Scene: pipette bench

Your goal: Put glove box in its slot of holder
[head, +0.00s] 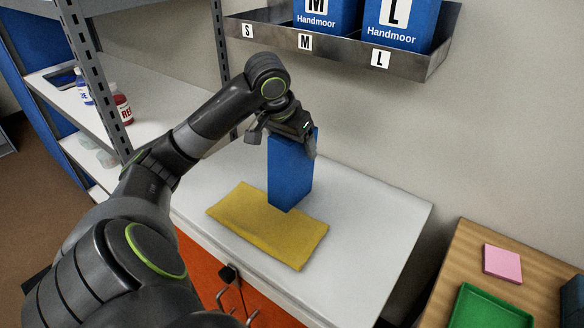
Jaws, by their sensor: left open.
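A plain blue glove box (290,180) stands upright at the back edge of the yellow cloth on the white cabinet top. No lettering shows on its visible sides. My left gripper (291,138) is open at the top of this box, pointing down, with one finger seen along the box's right side. The arm partly hides the box top, and I cannot tell whether the fingers touch it. The grey holder (345,55) on the wall has labels S, M and L. Blue boxes M (325,14) and L (400,22) stand in it; the part above S shows no box.
The yellow cloth (270,232) lies flat on the white cabinet (375,245). A metal shelf (150,105) with a red-labelled bottle (122,108) is at left. A wooden table (455,262) with a green tray (490,308) and pink pad (502,263) is at lower right.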

